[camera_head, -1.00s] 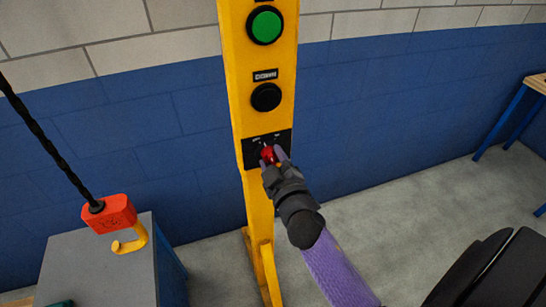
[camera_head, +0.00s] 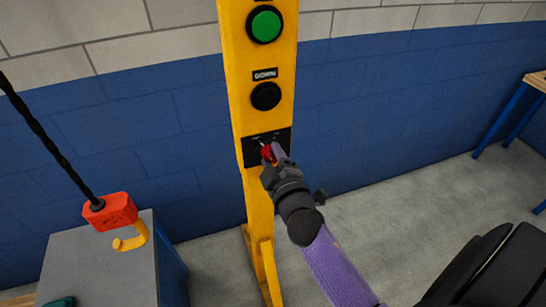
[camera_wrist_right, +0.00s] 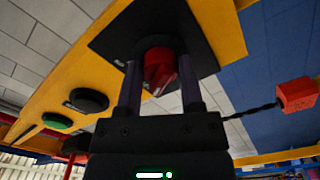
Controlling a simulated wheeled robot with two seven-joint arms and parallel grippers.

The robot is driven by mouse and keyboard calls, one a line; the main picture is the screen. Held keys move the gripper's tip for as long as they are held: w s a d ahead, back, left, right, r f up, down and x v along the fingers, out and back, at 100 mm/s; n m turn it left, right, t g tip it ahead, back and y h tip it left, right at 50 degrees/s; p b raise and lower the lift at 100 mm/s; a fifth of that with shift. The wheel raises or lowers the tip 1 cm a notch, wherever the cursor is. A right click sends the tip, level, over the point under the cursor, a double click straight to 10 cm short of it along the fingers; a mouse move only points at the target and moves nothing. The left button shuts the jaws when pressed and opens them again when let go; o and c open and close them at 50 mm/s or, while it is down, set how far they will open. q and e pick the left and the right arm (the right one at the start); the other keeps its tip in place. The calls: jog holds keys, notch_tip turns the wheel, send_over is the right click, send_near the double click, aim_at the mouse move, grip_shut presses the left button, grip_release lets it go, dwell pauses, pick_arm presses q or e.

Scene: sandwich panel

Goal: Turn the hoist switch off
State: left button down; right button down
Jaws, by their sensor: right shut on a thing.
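The hoist switch is a red rotary knob (camera_head: 267,153) on a black plate (camera_head: 280,136) low on the yellow post (camera_head: 258,206). My right gripper (camera_head: 271,155) is at the knob, with its fingers on both sides of it. In the right wrist view the red knob (camera_wrist_right: 160,68) sits between the two purple fingers of the gripper (camera_wrist_right: 159,85), shut on it. The gripper partly hides the knob and the plate's markings in the head view. My left gripper is not in view.
Above the switch are a black button (camera_head: 266,96) labelled DOWN and a green button (camera_head: 264,25). A red hoist block with a yellow hook (camera_head: 110,212) hangs at left over a grey cabinet (camera_head: 95,270). A table (camera_head: 536,82) stands at far right.

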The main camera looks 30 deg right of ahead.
jog(key=shift+c, duration=1.2)
grip_release()
jog(key=shift+s+a, duration=0.1)
jog(key=shift+s, duration=0.2)
jog(key=v, duration=0.9)
jog(key=shift+s+b, duration=0.2)
jog(key=shift+b, duration=0.2)
